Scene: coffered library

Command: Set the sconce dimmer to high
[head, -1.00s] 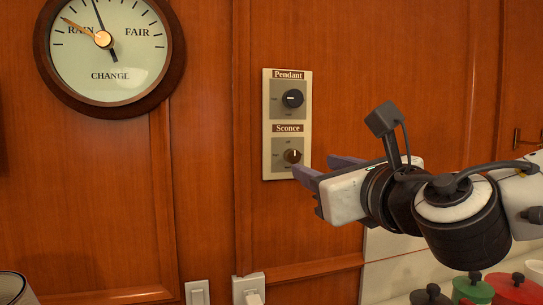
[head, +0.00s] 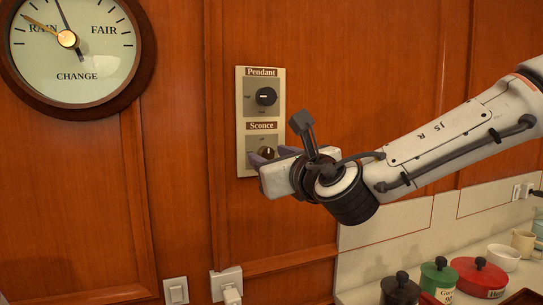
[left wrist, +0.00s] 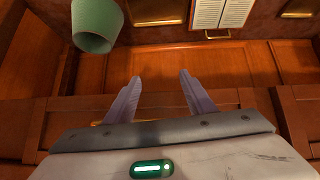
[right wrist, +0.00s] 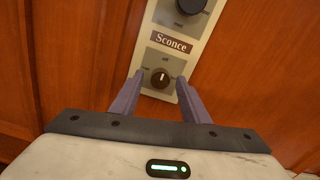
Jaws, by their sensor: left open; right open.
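The sconce dimmer is a small dark knob (head: 267,152) on the lower half of a cream wall plate (head: 241,150), under the label "Sconce". In the right wrist view the knob (right wrist: 160,78) has a pale mark pointing up, toward a small label that seems to read "off"; the side labels are too small to read surely. My right gripper (right wrist: 160,79) is open, its fingertips at either side of the knob with gaps visible. In the head view the right gripper (head: 271,157) partly covers the plate's lower right. My left gripper (left wrist: 157,78) is open and empty, seen only in its wrist view.
The Pendant knob (head: 265,96) sits just above on the same plate. A round barometer (head: 75,60) hangs to the left. Switches (head: 176,291) are below. Canisters (head: 479,276) stand on the lower right counter. A green cup (left wrist: 95,25) shows in the left wrist view.

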